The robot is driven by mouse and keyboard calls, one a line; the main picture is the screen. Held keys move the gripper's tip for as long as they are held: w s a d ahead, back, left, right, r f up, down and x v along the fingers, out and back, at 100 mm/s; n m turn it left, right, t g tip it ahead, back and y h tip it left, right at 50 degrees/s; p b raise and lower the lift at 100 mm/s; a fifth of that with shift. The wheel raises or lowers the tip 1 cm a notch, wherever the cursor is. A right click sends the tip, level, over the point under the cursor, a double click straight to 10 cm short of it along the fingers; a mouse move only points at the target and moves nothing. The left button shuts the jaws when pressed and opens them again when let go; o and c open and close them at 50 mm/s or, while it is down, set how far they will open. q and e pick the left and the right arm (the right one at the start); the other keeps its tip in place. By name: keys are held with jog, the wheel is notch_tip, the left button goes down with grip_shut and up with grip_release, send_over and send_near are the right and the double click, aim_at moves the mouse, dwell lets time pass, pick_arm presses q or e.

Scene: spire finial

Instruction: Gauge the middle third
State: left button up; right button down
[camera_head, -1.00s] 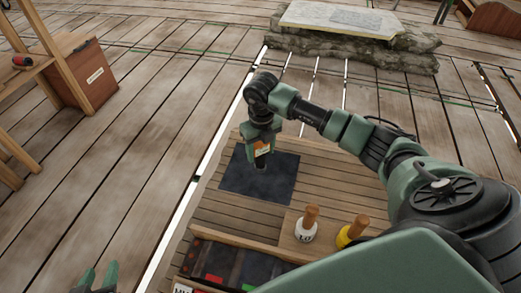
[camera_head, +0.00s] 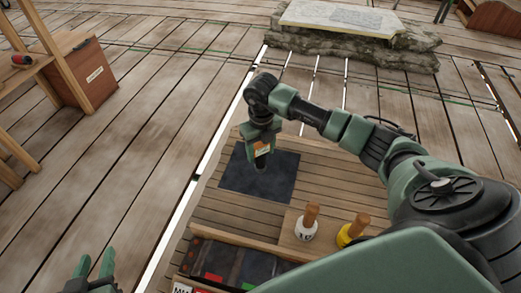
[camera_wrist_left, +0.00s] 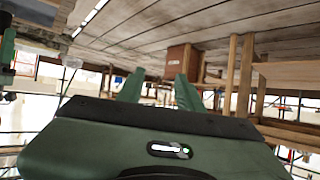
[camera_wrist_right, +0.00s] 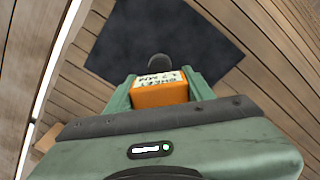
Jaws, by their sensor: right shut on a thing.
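My right gripper (camera_head: 263,152) is shut on an orange gauge (camera_wrist_right: 160,93) with a pale printed label, which I cannot read for certain. A dark round tip (camera_wrist_right: 158,62) sticks out at its far end. The gauge is over a dark square sheet (camera_head: 232,178) lying on the planked bench; the sheet also fills the upper middle of the right wrist view (camera_wrist_right: 205,45). I cannot tell whether the tip touches the sheet. My left gripper (camera_head: 95,263) is at the lower left of the head view, empty and open, its fingers apart in the left wrist view (camera_wrist_left: 160,90).
A white-based pot (camera_head: 306,230) and a yellow one (camera_head: 349,235), both with wooden handles, stand on a wooden block nearer me. A tray with red and green marks (camera_head: 235,262) lies at the front. A stone slab (camera_head: 340,18) is beyond; a wooden box (camera_head: 93,80) is left.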

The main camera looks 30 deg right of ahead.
jog(key=shift+f+b, duration=0.3)
jog(key=shift+f, duration=0.2)
jog(key=shift+f+b, duration=0.4)
jog(key=shift+f, duration=0.25)
pick_arm(q)
jog(key=w+d+r+t+h, duration=0.1)
jog(key=w+r+t, duration=0.2)
jog(key=r, duration=0.3)
jog(key=shift+d+r+t, duration=0.2)
jog(key=shift+d+t, duration=0.1)
jog(key=shift+t, duration=0.1)
dwell(0.4)
jog(key=shift+s+a+f+g, duration=0.15)
jog(key=shift+f+g, duration=0.15)
jog(key=shift+f, duration=0.2)
pick_arm(e)
jog(key=shift+f, duration=0.1)
dwell(1.9)
